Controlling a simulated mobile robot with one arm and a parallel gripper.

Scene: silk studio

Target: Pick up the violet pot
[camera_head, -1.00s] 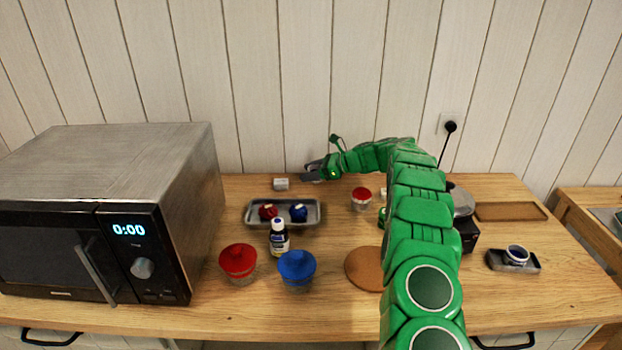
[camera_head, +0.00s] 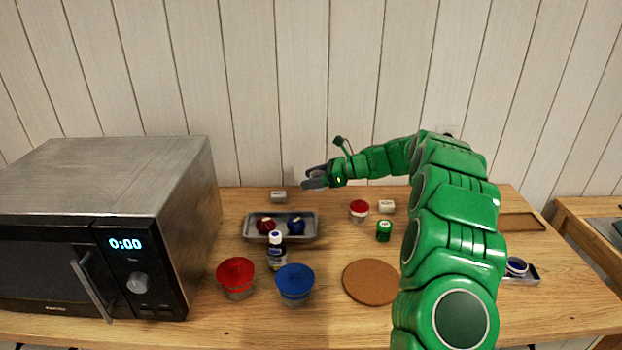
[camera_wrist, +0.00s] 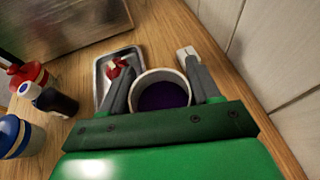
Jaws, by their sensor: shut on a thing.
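The violet pot (camera_wrist: 162,92) is a round pot with a pale rim and dark violet inside. It sits between the two dark fingers of my gripper (camera_wrist: 160,84) in the wrist view, with one finger on each side. My gripper is shut on it. In the head view my gripper (camera_head: 316,179) is at the back of the worktop, near the wall, pointing left. The pot cannot be made out there.
A metal tray (camera_head: 252,237) holds red and blue items. A dark bottle (camera_head: 277,258), red-topped pot (camera_head: 236,273) and blue-topped pot (camera_head: 295,281) stand in front. A small white block (camera_head: 278,197) is left of my gripper. A microwave (camera_head: 130,220) fills the left.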

